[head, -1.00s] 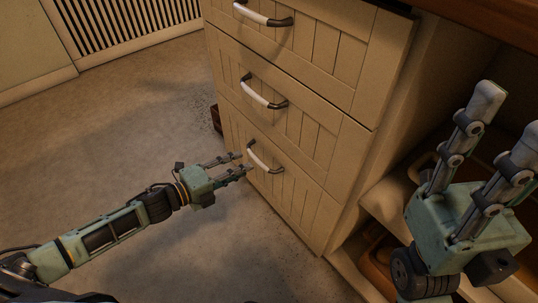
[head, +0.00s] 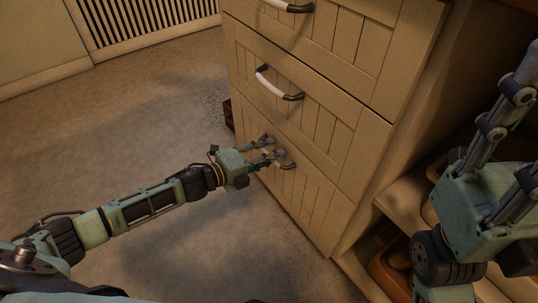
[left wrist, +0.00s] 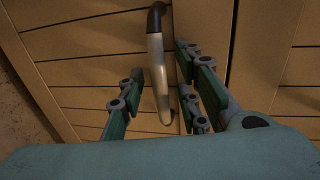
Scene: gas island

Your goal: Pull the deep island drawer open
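The bottom drawer (head: 312,200) of the cream island is shut, with a plank-style front. Its curved handle (head: 290,164) is partly hidden by my left gripper (head: 273,147) in the head view. In the left wrist view the pale handle with a dark end (left wrist: 157,75) lies between the fingers of my left gripper (left wrist: 160,92). They are open on either side of it, with a visible gap on the left side. My right gripper (head: 520,125) is at the right edge of the head view, empty, its fingers spread and partly cut off.
Two more drawers with similar handles, the middle one (head: 280,83) and the top one (head: 289,5), are shut above. An open shelf bay (head: 405,205) holding brown items is at the right. The floor (head: 130,130) on the left is clear.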

